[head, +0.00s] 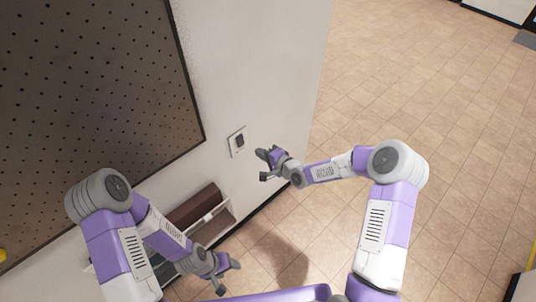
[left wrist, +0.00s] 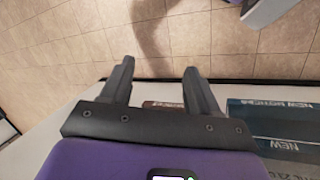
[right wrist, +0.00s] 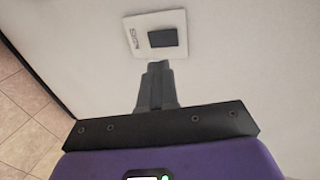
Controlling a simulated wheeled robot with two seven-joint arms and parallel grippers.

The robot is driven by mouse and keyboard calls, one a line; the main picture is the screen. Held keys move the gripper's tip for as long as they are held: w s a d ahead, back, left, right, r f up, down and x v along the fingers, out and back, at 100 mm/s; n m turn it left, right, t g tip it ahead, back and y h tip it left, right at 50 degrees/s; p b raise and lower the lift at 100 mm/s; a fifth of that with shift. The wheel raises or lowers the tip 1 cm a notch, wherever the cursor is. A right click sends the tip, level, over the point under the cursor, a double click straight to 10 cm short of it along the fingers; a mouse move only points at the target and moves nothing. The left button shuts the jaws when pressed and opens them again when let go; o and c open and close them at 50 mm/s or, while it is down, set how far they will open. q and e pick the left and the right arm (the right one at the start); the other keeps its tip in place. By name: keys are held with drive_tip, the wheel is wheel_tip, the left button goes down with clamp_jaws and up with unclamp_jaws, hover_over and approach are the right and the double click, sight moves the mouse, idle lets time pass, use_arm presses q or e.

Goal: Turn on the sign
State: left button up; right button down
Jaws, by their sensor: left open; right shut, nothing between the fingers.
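A white wall plate with a dark rocker switch (head: 240,142) is on the white wall, right of the pegboard. It also shows in the right wrist view (right wrist: 168,38), with small lettering on the plate's left side. My right gripper (head: 263,166) is shut and empty, just to the right of and below the switch in the head view. In the right wrist view its fingertips (right wrist: 158,66) show just below the switch; I cannot tell whether they touch it. My left gripper (head: 229,278) is open and empty, low near the shelf; its spread fingers show in the left wrist view (left wrist: 158,75). No sign is clearly visible.
A dark pegboard (head: 90,90) covers the wall at left. A low white wall rack (head: 215,218) with a brown item stands below the switch. Lettered dark teal boxes (left wrist: 275,125) lie near my left gripper. The tiled floor (head: 440,90) at right is clear.

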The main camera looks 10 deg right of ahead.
use_arm(q)
drive_tip(key=shift+r, duration=0.35)
use_arm(e)
drive_tip(key=shift+v, duration=1.7)
drive_tip(key=shift+r, duration=0.1)
use_arm(q)
drive_tip(key=shift+c, duration=1.1)
drive_tip(key=c, duration=0.7)
clamp_jaws()
use_arm(e)
drive_tip(key=s+a+f+n+g+h, duration=0.15)
drive_tip(key=s+f+n+g, duration=0.3)
drive_tip(key=s+f, duration=0.8)
drive_tip(key=s+d+f+n+g+h, duration=0.1)
drive_tip(key=s+f+n+g, duration=0.1)
drive_tip(key=s, duration=0.7)
drive_tip(key=s+d+f+n+g+h, duration=0.1)
drive_tip(key=s+f+n+g, duration=0.1)
drive_tip(key=s, duration=0.7)
drive_tip(key=shift+d+f+g, duration=0.35)
drive_tip(key=shift+f+g, duration=0.5)
drive_tip(key=shift+g, duration=0.4)
drive_tip(key=shift+s, duration=0.1)
